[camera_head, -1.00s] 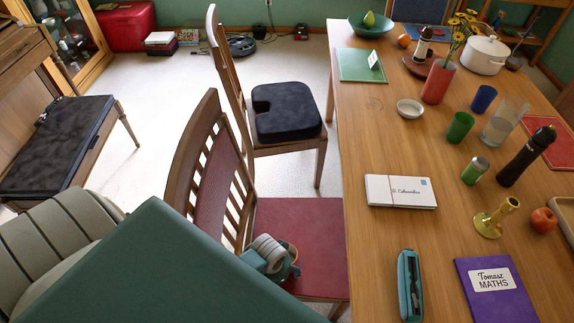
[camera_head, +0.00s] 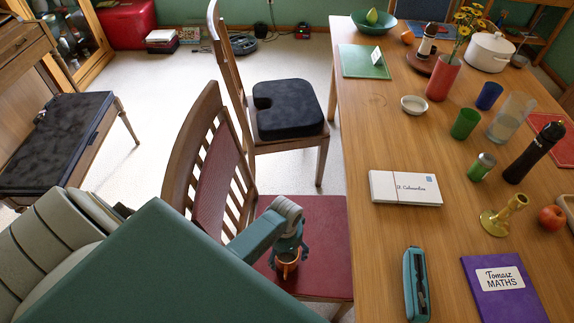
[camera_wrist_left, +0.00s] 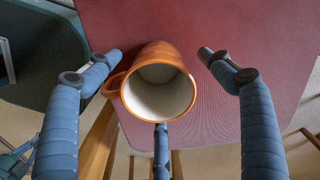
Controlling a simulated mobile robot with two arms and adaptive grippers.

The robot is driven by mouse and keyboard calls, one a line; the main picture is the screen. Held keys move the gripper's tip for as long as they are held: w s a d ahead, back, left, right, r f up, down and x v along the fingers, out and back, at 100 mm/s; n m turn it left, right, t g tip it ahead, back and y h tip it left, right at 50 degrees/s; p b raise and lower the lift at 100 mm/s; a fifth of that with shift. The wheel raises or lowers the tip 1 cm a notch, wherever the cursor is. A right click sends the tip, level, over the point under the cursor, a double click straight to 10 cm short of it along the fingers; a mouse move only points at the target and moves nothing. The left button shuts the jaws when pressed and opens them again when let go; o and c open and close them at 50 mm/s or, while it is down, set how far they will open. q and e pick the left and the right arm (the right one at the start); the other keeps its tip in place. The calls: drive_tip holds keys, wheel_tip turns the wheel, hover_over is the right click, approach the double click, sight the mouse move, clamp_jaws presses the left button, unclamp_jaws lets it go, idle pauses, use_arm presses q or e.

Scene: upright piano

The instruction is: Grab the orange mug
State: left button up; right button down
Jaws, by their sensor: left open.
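The orange mug (camera_head: 288,268) is on the red seat of the near chair (camera_head: 308,214), partly hidden by my left gripper (camera_head: 288,258). In the left wrist view the mug (camera_wrist_left: 133,85) shows its pale inside, with its mouth facing the camera and its handle on the left. My left gripper (camera_wrist_left: 160,56) is open around the mug, with a finger on each side. My right gripper is not in view.
The slatted chair back (camera_head: 211,165) stands left of the gripper. The wooden table (camera_head: 380,235) is to the right, with a pencil case (camera_head: 415,285), envelopes (camera_head: 404,188) and a purple book (camera_head: 503,290) near its edge. A second chair with a black cushion (camera_head: 288,110) stands behind.

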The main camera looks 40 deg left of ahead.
sight(285, 259)
use_arm(q)
drive_tip(key=f, duration=0.4)
drive_tip(key=shift+s+f+b, duration=0.2)
drive_tip(key=shift+s+b, duration=0.05)
drive_tip(key=shift+b, duration=0.15)
drive_tip(key=shift+c, duration=0.5)
drive_tip(key=c, duration=1.4)
